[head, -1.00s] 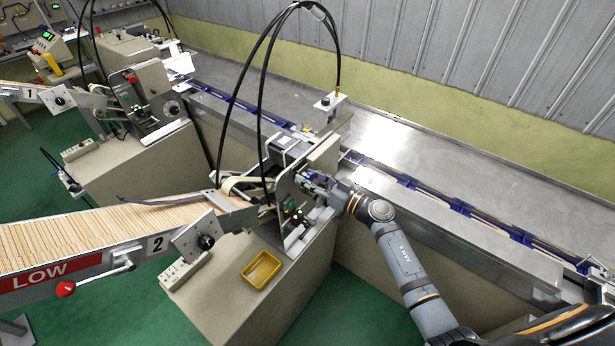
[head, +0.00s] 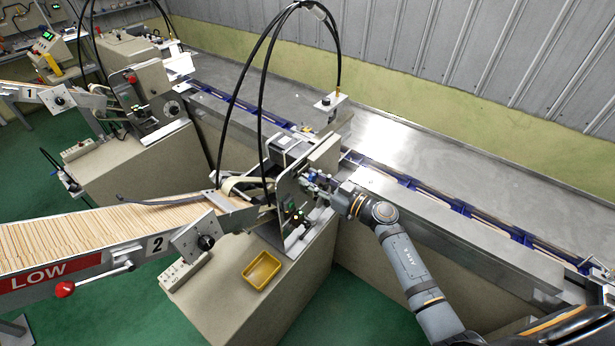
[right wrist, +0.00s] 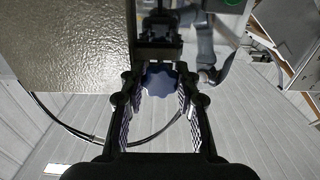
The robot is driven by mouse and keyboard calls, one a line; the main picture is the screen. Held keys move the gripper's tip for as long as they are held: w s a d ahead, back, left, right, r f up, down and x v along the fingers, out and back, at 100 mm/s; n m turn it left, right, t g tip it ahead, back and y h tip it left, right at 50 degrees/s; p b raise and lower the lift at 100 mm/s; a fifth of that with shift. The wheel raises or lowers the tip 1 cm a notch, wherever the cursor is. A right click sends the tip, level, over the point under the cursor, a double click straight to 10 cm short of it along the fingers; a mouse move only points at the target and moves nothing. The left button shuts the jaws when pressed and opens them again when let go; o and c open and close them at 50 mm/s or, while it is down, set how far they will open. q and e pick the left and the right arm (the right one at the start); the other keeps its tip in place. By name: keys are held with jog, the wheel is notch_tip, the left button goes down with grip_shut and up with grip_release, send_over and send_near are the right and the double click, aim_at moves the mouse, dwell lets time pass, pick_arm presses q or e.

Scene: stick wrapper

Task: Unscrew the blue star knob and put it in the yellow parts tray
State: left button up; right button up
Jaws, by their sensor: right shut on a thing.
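The blue star knob (right wrist: 160,79) shows in the right wrist view, between the fingers of my right gripper (right wrist: 160,100). The gripper is shut on it, one finger on each side. In the head view my right gripper (head: 317,184) reaches in from the right at the front of wrapper machine 2; the knob is mostly hidden there. The yellow parts tray (head: 262,270) lies empty on the beige base, below and left of the gripper. My left gripper is not in view.
The stick chute (head: 90,240) with its red-knobbed lever (head: 66,289) runs in from the left. Black cables (head: 262,100) arch above the machine. A metal conveyor table (head: 430,160) with a blue chain runs behind my right arm. Green floor lies in front.

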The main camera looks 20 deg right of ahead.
aim_at(314, 181)
jog(key=shift+v, duration=1.85)
